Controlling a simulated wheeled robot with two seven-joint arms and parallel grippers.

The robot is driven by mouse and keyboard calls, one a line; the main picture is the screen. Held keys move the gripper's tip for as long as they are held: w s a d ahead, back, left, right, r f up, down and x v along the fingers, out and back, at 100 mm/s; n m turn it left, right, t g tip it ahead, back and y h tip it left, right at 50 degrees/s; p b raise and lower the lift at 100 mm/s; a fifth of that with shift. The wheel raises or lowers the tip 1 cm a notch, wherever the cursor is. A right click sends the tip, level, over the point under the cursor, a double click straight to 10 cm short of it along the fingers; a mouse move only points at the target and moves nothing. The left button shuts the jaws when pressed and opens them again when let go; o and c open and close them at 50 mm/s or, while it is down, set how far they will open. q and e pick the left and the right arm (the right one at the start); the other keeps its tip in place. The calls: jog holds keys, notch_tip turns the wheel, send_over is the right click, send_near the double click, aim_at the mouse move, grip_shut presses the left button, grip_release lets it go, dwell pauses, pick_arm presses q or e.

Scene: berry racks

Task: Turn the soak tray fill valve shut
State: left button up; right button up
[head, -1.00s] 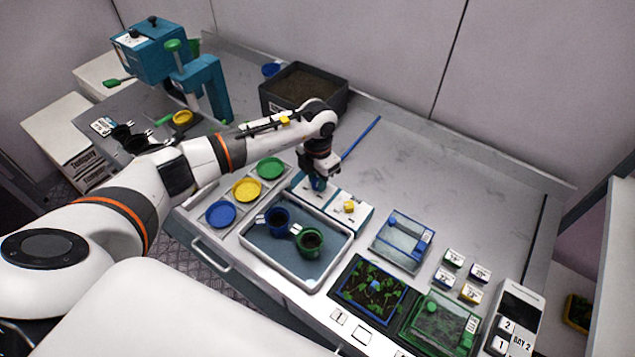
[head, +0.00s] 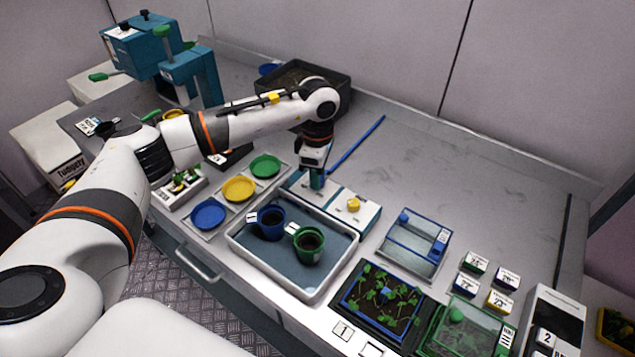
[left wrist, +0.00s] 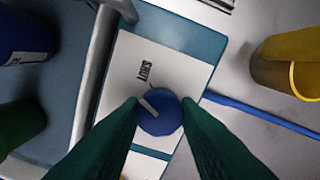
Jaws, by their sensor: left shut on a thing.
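The fill valve is a blue round knob (left wrist: 160,112) with a white pointer line, on a white panel (left wrist: 130,75) marked SHUT. The pointer slants toward the upper left in the left wrist view; the SHUT word lies above the knob. My left gripper (left wrist: 160,118) is shut on the knob, with a green finger on each side. In the head view, my left gripper (head: 317,184) is over the panel behind the soak tray (head: 234,240) and hides the knob. My right gripper is not in view.
The tray holds a blue pot (head: 271,222) and a green pot (head: 307,245), in front of the gripper. A yellow knob (head: 353,204) is to the right. A blue hose (head: 356,146) runs behind. The back right counter is clear.

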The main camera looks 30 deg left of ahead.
pick_arm(q)
jog(key=shift+m+b, duration=1.55)
jog(key=shift+m, duration=0.55)
jog(key=shift+r, duration=0.1)
jog(key=o, duration=1)
jog(key=shift+c, duration=0.2)
notch_tip(320, 180, up, 12)
jog(key=b, duration=0.2)
